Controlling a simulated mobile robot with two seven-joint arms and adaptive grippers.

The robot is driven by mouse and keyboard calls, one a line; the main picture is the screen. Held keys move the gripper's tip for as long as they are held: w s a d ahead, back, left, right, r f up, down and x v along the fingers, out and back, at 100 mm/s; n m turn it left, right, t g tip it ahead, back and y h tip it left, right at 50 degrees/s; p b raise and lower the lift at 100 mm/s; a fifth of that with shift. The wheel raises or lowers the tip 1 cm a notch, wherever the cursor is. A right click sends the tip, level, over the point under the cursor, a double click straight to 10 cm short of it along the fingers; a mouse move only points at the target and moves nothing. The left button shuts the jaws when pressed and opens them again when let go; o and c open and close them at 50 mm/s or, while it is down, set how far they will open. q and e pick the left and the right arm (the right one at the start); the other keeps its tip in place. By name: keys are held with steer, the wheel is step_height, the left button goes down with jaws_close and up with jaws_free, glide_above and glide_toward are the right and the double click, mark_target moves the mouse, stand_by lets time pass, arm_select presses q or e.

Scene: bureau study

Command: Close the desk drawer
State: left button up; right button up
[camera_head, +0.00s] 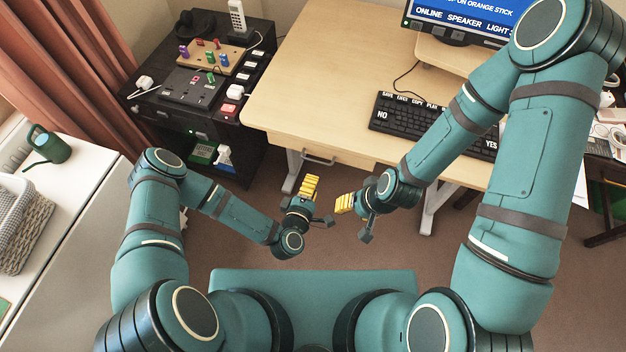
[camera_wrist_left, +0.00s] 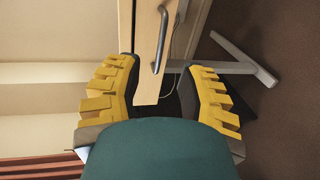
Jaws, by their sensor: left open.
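The wooden desk (camera_head: 320,70) has a drawer with a metal bar handle (camera_head: 318,160) under its front edge. The left wrist view shows the handle (camera_wrist_left: 160,42) on the pale wooden drawer front (camera_wrist_left: 148,60). I cannot tell how far out the drawer stands. My left gripper (camera_head: 318,204) is open and empty, in front of and below the handle. In the left wrist view its yellow-padded fingers (camera_wrist_left: 162,92) stand apart on either side of the drawer front's lower end, without visible contact. My right gripper (camera_head: 355,219) is to its right, fingers apart and empty.
A keyboard (camera_head: 420,118) and a monitor (camera_head: 462,22) are on the desk. A black cabinet (camera_head: 165,110) with gadgets stands at the left, beside a white counter (camera_head: 75,185) with a watering can (camera_head: 47,146). Desk legs (camera_head: 292,170) stand near the left gripper.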

arm_select(q)
steer(key=p+v, duration=0.1)
steer(key=v, duration=0.3)
steer(key=shift+s+r, duration=0.1)
steer(key=shift+s, duration=0.1)
stand_by(0.7)
steer(key=v, duration=0.7)
steer(key=shift+s, duration=0.25)
steer(key=shift+a, duration=0.15)
